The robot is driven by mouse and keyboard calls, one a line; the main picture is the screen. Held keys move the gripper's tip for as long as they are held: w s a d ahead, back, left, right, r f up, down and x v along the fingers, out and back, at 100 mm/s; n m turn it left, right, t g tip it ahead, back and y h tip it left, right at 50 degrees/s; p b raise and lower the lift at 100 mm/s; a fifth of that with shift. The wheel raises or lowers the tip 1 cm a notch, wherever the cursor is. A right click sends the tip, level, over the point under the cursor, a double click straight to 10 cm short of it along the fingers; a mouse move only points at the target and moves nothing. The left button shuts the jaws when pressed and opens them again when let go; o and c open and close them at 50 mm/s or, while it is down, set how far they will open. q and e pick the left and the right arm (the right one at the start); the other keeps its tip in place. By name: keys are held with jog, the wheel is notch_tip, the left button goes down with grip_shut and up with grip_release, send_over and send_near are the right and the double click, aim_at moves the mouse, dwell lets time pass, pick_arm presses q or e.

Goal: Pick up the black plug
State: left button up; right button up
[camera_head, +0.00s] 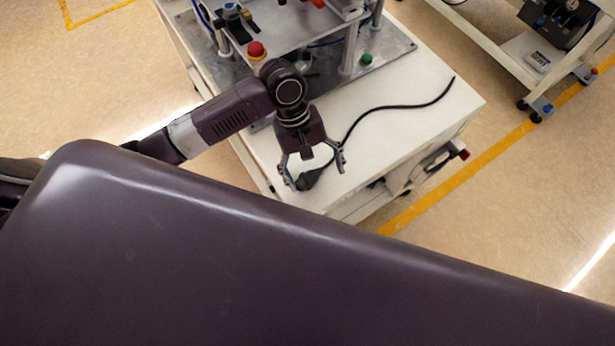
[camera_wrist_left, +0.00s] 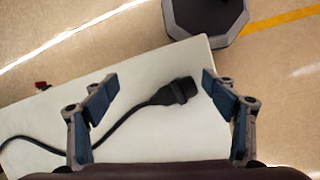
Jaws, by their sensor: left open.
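The black plug (camera_head: 308,180) lies on the white table top near its front corner in the head view, with its black cable (camera_head: 392,107) curving away to the back right. My left gripper (camera_head: 315,176) is open above the plug, its two fingers spread apart. In the left wrist view the plug (camera_wrist_left: 180,91) lies between the open fingers and ahead of them, closer to the right fingertip, with its cable running to the lower left. My left gripper (camera_wrist_left: 155,88) appears empty there. Whether a finger touches the plug cannot be told. My right gripper is not in view.
The white table (camera_head: 425,125) carries a metal machine plate with a red button (camera_head: 256,48) and a green button (camera_head: 366,59) behind my left arm. Its front right surface is clear except for the cable. Another machine cart (camera_head: 540,60) stands at the upper right.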

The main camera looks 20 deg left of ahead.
aim_at(309, 174)
pick_arm(q)
jog(key=w+a+r+n+g, duration=0.1)
jog(key=w+a+r+n, duration=0.15)
jog(key=a+n, duration=0.25)
jog(key=x, duration=0.2)
jog(key=p+x, duration=0.1)
jog(key=x, duration=0.1)
jog(key=w+p+x, duration=0.1)
jog(key=x, duration=0.2)
jog(key=shift+d, duration=0.1)
jog(key=shift+d+f, duration=0.1)
jog(key=shift+f, duration=0.25)
jog(key=shift+c, duration=0.4)
jog(key=shift+c, duration=1.3)
jog(key=c, duration=1)
